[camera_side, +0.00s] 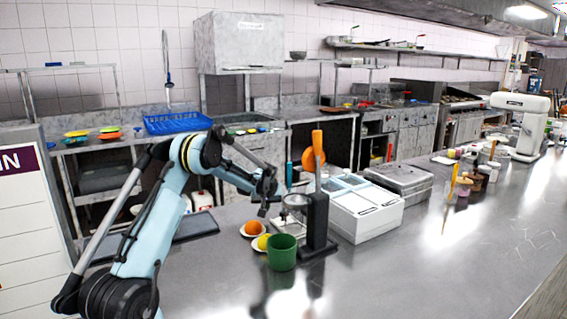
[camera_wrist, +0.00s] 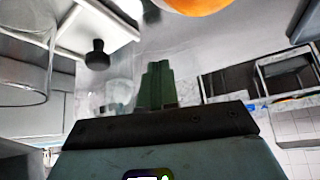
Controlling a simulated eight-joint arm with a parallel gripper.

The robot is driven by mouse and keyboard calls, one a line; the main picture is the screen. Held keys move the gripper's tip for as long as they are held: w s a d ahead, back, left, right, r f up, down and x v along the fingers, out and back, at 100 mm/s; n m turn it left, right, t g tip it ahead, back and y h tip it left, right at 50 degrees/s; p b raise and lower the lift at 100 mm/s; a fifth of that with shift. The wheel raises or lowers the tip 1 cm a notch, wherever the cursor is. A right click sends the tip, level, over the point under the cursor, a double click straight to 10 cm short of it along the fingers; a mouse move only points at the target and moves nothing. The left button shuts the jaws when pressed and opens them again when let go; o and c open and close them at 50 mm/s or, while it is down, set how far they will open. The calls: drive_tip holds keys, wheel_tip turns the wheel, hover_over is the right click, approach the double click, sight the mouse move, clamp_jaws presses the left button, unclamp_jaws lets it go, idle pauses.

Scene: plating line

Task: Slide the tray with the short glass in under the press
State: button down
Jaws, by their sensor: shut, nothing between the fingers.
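The press (camera_side: 317,215) is a dark upright stand with an orange handle (camera_side: 318,150). A pale tray (camera_side: 284,224) shows partly at its left, behind the green cup. In the wrist view the white tray (camera_wrist: 108,24) has a black knob (camera_wrist: 97,54) at its edge. A clear glass (camera_wrist: 24,62) shows at the left of that view; I cannot tell exactly how it stands on the tray. My gripper (camera_side: 263,209) is shut and empty, left of the press and above the fruit plates. Its green fingers (camera_wrist: 157,68) are together in the wrist view, apart from the knob.
An orange (camera_side: 256,228) and a lemon (camera_side: 264,242) sit on small plates near the press. A green cup (camera_side: 282,253) stands in front. A white lidded container (camera_side: 366,208) is right of the press. The steel counter (camera_side: 430,265) is clear at the front right.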

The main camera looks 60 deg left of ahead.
sight(283, 213)
drive_tip(key=shift+m+t+h, duration=0.3)
drive_tip(key=shift+m+t, duration=0.1)
drive_tip(key=shift+m, duration=0.1)
drive_tip(key=w+d+r, duration=0.4)
drive_tip(key=shift+w+d, duration=0.2)
drive_tip(key=shift+w, duration=0.1)
drive_tip(key=shift+r, duration=0.1)
drive_tip(key=shift+s, duration=0.15)
